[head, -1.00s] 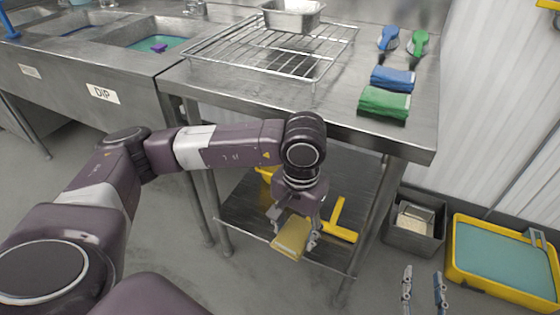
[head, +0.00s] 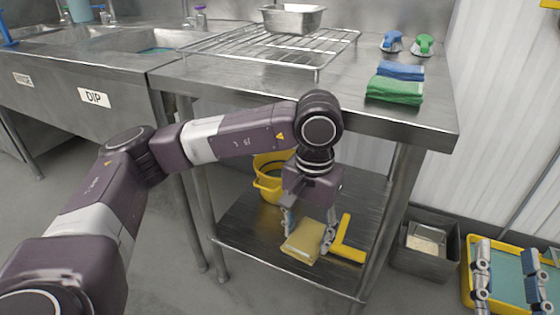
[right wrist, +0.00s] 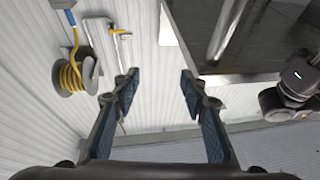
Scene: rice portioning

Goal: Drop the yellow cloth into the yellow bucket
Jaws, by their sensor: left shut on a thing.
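The yellow cloth (head: 303,246) is folded and held between the fingers of my left gripper (head: 308,230), over the lower shelf of the steel table. The yellow bucket (head: 266,186) stands on that shelf, to the left of and behind the cloth, apart from it. My forearm and wrist hide part of the bucket. My right gripper (head: 507,262) is at the lower right of the head view, fingers spread and empty. Its open fingers also show in the right wrist view (right wrist: 157,92).
A yellow-handled tool (head: 346,250) lies on the shelf (head: 265,250) beside the cloth. A table leg (head: 384,225) stands to the right. A grey bin (head: 420,262) and a yellow-rimmed tray (head: 466,270) are on the floor. Green cloths (head: 394,90) lie on the tabletop.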

